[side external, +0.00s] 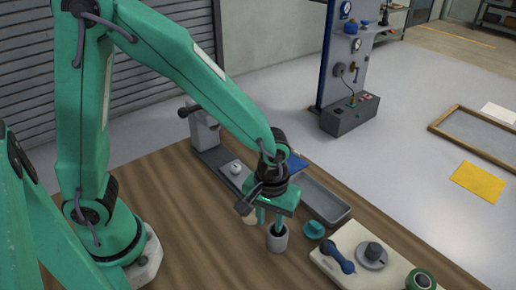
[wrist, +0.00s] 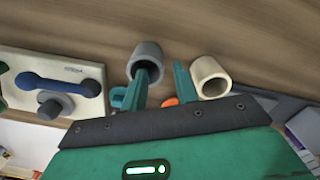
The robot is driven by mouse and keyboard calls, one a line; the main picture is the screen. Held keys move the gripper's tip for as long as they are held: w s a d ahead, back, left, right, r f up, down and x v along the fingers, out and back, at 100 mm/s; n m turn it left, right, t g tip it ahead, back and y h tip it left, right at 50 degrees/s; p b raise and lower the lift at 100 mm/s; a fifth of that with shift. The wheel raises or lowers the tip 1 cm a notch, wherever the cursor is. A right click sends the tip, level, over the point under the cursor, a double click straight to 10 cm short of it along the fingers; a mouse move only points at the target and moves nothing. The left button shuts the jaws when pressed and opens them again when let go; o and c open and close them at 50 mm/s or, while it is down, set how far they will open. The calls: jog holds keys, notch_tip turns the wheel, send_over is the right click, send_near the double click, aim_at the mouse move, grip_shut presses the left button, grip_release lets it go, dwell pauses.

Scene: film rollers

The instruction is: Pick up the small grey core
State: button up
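The small grey core (side external: 278,242), a hollow upright cylinder, stands on the wooden table (side external: 190,225). In the wrist view the grey core (wrist: 146,55) shows its dark hole, partly covered by one finger. My gripper (side external: 268,220) points down over it, fingers apart. The gripper (wrist: 164,68) has one teal finger at the core's hole, seemingly inside it. The other finger is outside, between the grey core and a cream core (wrist: 210,76), with a gap to the grey wall. The cream core (side external: 250,219) is mostly hidden by my gripper in the side view.
A teal piece (side external: 313,229) lies right of the grey core. A pale board (side external: 326,264) holds a blue handle (side external: 337,257) and a grey knob (side external: 373,252); a green roll (side external: 420,280) is beyond. A grey tray (side external: 335,211) lies behind. The table's left side is clear.

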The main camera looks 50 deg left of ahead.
aim_at(269, 232)
jog(key=shift+f, duration=2.55)
grip_shut()
